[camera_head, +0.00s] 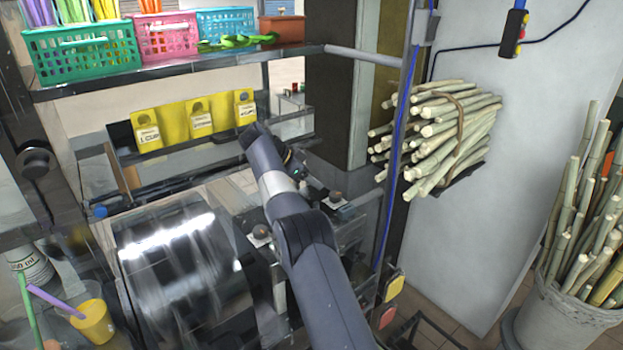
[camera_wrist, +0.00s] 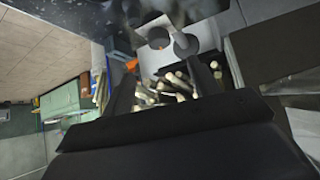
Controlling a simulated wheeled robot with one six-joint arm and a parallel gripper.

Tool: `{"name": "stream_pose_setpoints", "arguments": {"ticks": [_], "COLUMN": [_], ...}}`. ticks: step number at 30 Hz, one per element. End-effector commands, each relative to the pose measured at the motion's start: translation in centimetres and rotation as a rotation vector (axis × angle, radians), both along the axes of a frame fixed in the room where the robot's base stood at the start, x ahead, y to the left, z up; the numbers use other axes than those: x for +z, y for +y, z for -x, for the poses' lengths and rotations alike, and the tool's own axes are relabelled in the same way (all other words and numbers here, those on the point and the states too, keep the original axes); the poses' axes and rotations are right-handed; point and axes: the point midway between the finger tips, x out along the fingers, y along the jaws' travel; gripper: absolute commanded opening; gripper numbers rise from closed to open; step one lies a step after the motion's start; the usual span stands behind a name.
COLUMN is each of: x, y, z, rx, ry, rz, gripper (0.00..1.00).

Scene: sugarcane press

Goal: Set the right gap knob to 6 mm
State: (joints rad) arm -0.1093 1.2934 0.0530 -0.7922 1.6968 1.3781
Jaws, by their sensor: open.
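Two dark round knobs on pale plates sit on top of the press in the head view. The right gap knob (camera_head: 335,198) is just right of my arm; the left knob (camera_head: 261,232) is just left of it. My gripper (camera_wrist: 158,53) is open in the wrist view, its dark fingers pointing toward a grey round knob (camera_wrist: 158,38) on a white plate. The knob shows between the fingertips; I cannot tell whether they touch it. The head view mostly hides my gripper behind the arm. The scale marks are too small to read.
A shiny metal drum (camera_head: 180,262) fills the area left of my arm. Yellow cup holders (camera_head: 195,122) and a shelf (camera_head: 190,68) with baskets stand behind. A post (camera_head: 398,140) and a stack of cane (camera_head: 440,135) are to the right.

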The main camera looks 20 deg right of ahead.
Motion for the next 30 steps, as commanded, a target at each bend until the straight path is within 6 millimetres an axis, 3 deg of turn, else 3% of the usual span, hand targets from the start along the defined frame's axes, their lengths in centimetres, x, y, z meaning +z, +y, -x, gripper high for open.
{"name": "stream_pose_setpoints", "arguments": {"ticks": [8,18,30], "x": [-0.2,-0.7,0.8], "y": [-1.4,-5.1,-8.1], "z": [0.1,0.8,2.4], "rx": [0.107,0.591,1.214], "ry": [0.091,0.341,0.404], "rz": [-0.057,-0.251,-0.332], "gripper": [0.58,0.58,0.58]}}
